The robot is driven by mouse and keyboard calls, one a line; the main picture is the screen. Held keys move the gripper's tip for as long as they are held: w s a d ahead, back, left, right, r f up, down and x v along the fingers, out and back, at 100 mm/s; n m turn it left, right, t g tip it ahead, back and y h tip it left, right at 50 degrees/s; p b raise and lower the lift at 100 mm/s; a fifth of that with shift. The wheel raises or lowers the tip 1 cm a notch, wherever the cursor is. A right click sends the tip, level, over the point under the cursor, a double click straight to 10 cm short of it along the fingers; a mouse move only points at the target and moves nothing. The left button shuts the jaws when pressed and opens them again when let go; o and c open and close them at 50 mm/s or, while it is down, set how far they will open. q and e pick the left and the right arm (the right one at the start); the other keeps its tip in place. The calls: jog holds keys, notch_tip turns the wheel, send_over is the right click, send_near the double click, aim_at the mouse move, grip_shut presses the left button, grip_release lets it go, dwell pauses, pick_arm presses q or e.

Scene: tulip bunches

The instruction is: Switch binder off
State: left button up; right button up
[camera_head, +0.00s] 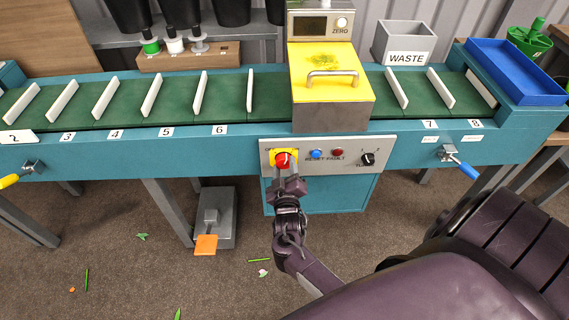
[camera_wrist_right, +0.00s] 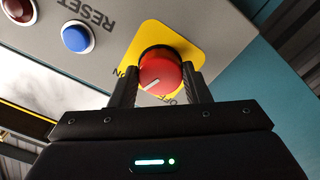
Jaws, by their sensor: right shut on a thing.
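The binder (camera_head: 332,84) is a yellow-covered unit with a handle, set over the green conveyor. Its grey control panel (camera_head: 325,146) is on the front below. A red rotary switch (camera_head: 282,159) sits on a yellow plate at the panel's left; it also shows in the right wrist view (camera_wrist_right: 160,72), with a white pointer line and ON and OFF marks. The line points toward the lower left, between the two marks. My right gripper (camera_head: 284,170) has its fingers on both sides of the red knob, shut on it. My left gripper is not in view.
Beside the switch are a blue reset button (camera_head: 316,153), a red fault lamp (camera_head: 337,153) and a black knob (camera_head: 368,158). A blue-handled lever (camera_head: 462,163) sticks out at right. A foot pedal (camera_head: 206,243) stands on the floor below.

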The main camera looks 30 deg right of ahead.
jog(key=n+p, duration=0.1)
jog(key=n, duration=0.1)
jog(key=n+p, duration=0.1)
jog(key=n, duration=0.1)
jog(key=n+p, duration=0.1)
jog(key=n, duration=0.1)
jog(key=shift+r+n+p, duration=0.25)
jog(key=shift+n+p, duration=0.05)
jog(key=n+p, duration=0.1)
jog(key=n, duration=0.1)
jog(key=shift+n, duration=0.3)
jog(key=shift+n+p, duration=0.7)
jog(key=shift+n, duration=1)
jog(key=shift+f, duration=0.1)
jog(key=o, duration=1)
jog(key=v, duration=0.7)
jog(key=shift+s, duration=0.4)
